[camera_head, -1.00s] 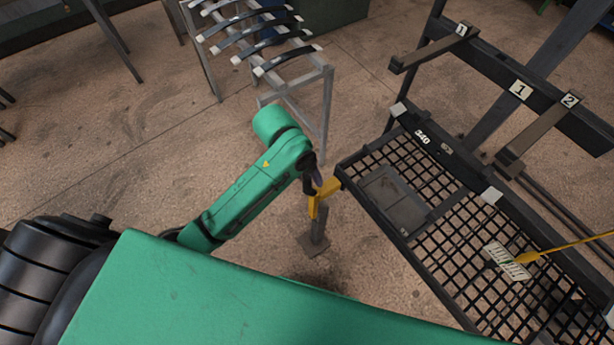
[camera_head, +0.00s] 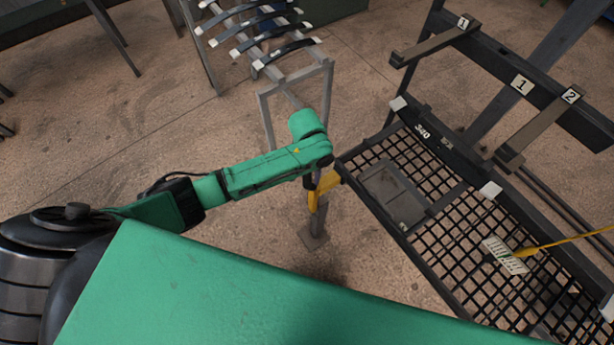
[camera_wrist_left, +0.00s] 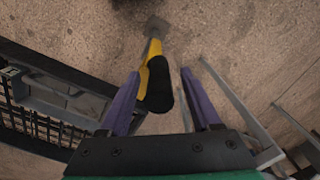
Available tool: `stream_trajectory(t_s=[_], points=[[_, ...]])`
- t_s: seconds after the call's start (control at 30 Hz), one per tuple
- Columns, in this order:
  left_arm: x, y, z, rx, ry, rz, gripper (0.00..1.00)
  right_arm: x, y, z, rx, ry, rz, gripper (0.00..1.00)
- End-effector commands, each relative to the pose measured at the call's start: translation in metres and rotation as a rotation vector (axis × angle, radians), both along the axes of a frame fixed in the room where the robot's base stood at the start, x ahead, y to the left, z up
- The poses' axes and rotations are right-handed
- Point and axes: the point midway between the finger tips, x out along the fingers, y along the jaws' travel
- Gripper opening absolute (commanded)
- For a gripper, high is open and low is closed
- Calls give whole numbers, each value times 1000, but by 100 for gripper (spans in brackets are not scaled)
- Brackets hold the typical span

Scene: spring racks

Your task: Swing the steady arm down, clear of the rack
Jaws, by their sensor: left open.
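The steady arm (camera_head: 325,187) is a yellow bar on a grey floor post (camera_head: 317,222), beside the near left corner of the rack (camera_head: 362,192). In the left wrist view, the yellow bar (camera_wrist_left: 152,50) ends in a black grip (camera_wrist_left: 160,86). My left gripper (camera_wrist_left: 160,78) is open, with its purple fingers on either side of the black grip, which lies closer to the left finger. I cannot tell whether they touch. In the head view my left gripper (camera_head: 309,186) is largely hidden under my green wrist. My right gripper is not in view.
The rack has a black mesh deck with a grey tray (camera_head: 394,196) and numbered bars (camera_head: 540,128) above. A white tag (camera_head: 504,255) on a yellow rod lies over the mesh. A grey stand with several curved black springs (camera_head: 262,38) stands behind my arm.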

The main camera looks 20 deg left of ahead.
Motion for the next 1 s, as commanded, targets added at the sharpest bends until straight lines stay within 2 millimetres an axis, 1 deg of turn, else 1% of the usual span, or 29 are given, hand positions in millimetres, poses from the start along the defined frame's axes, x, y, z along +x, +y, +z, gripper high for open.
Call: stream_trajectory(t_s=[0.03, 0.13, 0.4, 0.47, 0.5, 0.57, 0.6, 1.0], points=[[0, 0, -8, 1, 1, 0, 64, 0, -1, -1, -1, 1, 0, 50], [0, 0, -18, 0, 0, -1, 64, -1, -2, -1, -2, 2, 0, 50], [0, -1, -21, -2, -2, -2, 64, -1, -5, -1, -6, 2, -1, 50], [0, -1, -21, -2, -2, -2, 41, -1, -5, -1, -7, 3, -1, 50], [0, -1, -21, -2, -2, -2, 26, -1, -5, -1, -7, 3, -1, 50], [0, -1, -21, -2, -2, -2, 3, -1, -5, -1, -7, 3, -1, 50], [0, -1, -21, -2, -1, -2, 0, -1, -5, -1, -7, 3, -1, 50], [0, 0, -20, -1, -1, -1, 0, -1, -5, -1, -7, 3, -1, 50]])
